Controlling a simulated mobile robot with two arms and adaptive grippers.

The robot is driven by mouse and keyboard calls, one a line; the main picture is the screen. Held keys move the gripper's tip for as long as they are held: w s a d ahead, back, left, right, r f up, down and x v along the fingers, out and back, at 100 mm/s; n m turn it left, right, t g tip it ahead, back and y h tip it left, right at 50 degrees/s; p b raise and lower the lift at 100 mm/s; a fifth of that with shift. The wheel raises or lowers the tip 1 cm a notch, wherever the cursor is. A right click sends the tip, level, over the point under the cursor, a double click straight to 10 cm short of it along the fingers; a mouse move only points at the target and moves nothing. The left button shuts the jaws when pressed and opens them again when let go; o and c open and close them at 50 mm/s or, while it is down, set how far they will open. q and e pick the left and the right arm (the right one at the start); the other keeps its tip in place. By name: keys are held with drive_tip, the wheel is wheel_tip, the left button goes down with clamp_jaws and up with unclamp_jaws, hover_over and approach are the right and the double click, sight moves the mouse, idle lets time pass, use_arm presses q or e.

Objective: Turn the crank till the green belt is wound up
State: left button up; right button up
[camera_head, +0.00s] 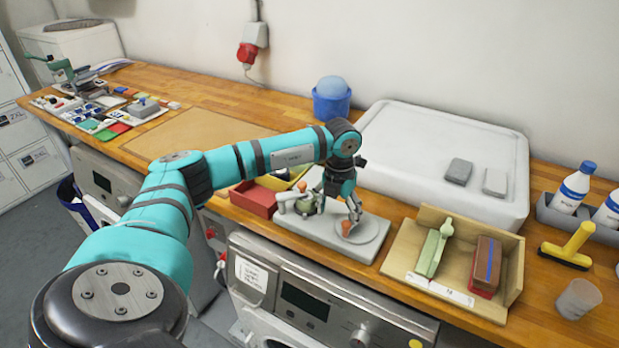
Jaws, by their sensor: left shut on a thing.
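The belt winder has a light grey base (318,238) on the wooden counter, with a round grey disc (372,236) at its right. An orange crank knob (346,228) stands upright on the disc. My left gripper (348,216) comes down from above and is shut on the knob. The green belt (305,205) shows as a small roll at the left of the base, beside a light grey fitting; how much of it is wound I cannot tell. My gripper and wrist hide part of the winder's middle and back. My right gripper is not in view.
A wooden tray (405,262) with a green brush and a brown block stands close on the right. Behind are a large white tray (430,135) and a blue bucket (331,104). A red bin (252,198) stands left of the winder. The counter's front edge is close.

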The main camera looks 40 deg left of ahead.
use_arm(q)
drive_tip(key=shift+s+a+r+g+p, duration=0.1)
drive_tip(key=shift+s+r+g+p, duration=0.15)
drive_tip(key=shift+s+p, duration=0.25)
drive_tip(key=shift+c, duration=0.5)
drive_tip(key=r+p, duration=0.1)
drive_tip(key=r, duration=0.1)
drive_tip(key=s+r+p, duration=0.2)
drive_tip(key=r, duration=0.1)
drive_tip(key=shift+a+r, duration=0.15)
drive_tip(key=shift+r, duration=0.15)
drive_tip(key=shift+c, duration=1.3)
drive_tip(key=shift+w+r+p, duration=0.3)
drive_tip(key=shift+r+p, duration=0.05)
drive_tip(key=shift+r, duration=0.15)
drive_tip(key=shift+w+r+p, duration=0.25)
drive_tip(key=shift+r+p, duration=0.05)
drive_tip(key=shift+r, duration=0.2)
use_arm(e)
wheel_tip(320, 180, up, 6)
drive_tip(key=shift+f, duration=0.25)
use_arm(q)
drive_tip(key=shift+w+d+f, duration=0.1)
drive_tip(key=shift+w+d, duration=0.1)
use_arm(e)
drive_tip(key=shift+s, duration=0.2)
